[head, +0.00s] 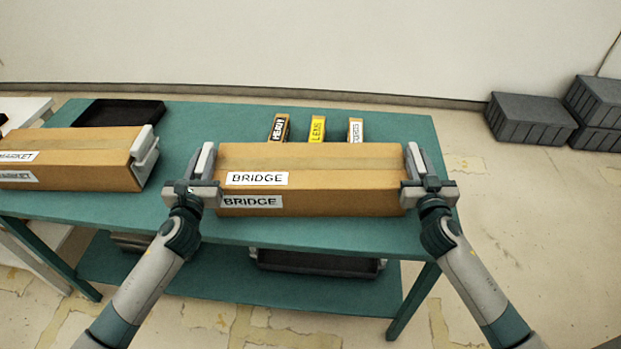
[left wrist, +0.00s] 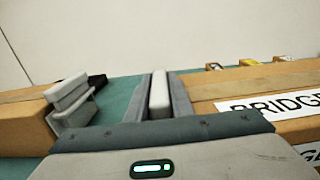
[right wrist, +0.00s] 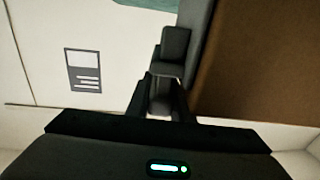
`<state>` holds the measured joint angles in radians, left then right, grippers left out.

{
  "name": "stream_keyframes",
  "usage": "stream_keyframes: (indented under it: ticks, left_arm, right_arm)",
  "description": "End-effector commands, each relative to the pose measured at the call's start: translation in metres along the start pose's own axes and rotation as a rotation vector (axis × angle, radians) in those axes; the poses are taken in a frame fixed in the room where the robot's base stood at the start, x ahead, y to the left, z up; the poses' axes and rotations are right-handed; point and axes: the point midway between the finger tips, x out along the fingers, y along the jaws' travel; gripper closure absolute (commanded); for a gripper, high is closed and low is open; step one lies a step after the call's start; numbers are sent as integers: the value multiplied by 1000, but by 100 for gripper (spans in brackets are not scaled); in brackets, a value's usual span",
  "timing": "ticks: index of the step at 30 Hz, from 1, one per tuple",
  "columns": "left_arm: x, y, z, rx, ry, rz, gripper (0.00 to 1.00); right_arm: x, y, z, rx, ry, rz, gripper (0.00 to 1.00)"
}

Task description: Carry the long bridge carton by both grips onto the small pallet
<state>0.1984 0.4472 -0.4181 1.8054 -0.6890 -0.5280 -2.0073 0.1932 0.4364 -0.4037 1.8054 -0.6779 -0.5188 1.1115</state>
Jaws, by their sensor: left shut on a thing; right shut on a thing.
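The long bridge carton (head: 320,182) is brown with white BRIDGE labels. It lies level across the right half of the teal table, with a grey grip at each end. I cannot tell whether it touches the table top. My left gripper (head: 205,185) is shut on its left grip, which shows between the fingers in the left wrist view (left wrist: 159,95). My right gripper (head: 416,184) is shut on its right grip, seen in the right wrist view (right wrist: 174,50) beside the carton's brown end (right wrist: 262,75). I cannot pick out the small pallet for certain.
A MARKET carton (head: 75,150) with a grey end grip lies at the left. A black tray (head: 118,113) is behind it. Three small labelled boxes, one yellow (head: 317,129), stand behind the bridge carton. A dark object (head: 318,264) sits below the table top. Grey crates (head: 530,118) stand far right.

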Motion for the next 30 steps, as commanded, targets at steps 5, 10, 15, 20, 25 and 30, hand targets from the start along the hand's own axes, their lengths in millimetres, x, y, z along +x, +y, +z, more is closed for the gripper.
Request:
stream_keyframes:
  ticks: [5, 10, 15, 20, 25, 30]
  left_arm:
    - [0, 0, -1, 0, 1, 0, 100]
    - [0, 0, -1, 0, 1, 0, 100]
    - [0, 0, -1, 0, 1, 0, 100]
    - [0, 0, 2, 0, -2, 0, 100]
    - [0, 0, 5, 0, -2, 0, 100]
    - [0, 0, 13, 0, -3, 0, 100]
  right_arm:
    - [0, 0, 0, 0, -1, 0, 100]
    - [0, 0, 1, 0, -1, 0, 100]
    - [0, 0, 1, 0, -1, 0, 100]
    - [0, 0, -2, 0, 2, 0, 100]
    - [0, 0, -5, 0, 2, 0, 100]
    - [0, 0, -13, 0, 3, 0, 100]
